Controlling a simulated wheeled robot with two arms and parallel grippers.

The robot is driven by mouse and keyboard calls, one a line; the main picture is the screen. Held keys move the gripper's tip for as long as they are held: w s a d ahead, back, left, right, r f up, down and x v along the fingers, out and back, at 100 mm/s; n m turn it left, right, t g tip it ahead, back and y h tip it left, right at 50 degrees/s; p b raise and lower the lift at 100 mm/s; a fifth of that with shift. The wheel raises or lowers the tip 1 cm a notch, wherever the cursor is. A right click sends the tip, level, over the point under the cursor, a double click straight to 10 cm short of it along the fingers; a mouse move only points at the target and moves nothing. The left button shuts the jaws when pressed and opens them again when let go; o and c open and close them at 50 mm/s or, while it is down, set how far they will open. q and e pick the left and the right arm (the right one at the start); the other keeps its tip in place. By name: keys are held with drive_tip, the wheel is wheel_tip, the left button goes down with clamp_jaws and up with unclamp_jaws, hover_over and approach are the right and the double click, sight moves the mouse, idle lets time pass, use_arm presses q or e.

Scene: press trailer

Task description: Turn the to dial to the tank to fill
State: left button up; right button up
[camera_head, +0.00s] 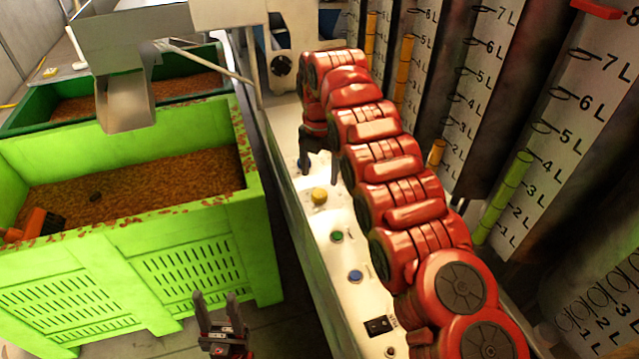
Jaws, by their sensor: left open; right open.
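My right arm reaches over the pale control panel (290,142), and its red links hide much of the panel. My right gripper (318,160) is open at the far part of the panel, pointing down, with dark fingers apart. I cannot make out a dial clearly; one near the fingers may be hidden by the gripper and arm. On the panel are a yellow button (319,196), a green button (337,236), a blue button (355,276) and a black switch (378,325). My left gripper (215,300) is open and empty, low in front of the green crate.
Tall tank gauges (570,110) marked in litres stand at the right, with orange and green level columns. A bright green crate (150,225) of brown material is at the left, with a metal chute (125,100) above. A darker green crate (25,118) stands behind.

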sight(319, 193)
wheel_tip(319, 193, up, 11)
drive_tip(key=p, duration=0.9)
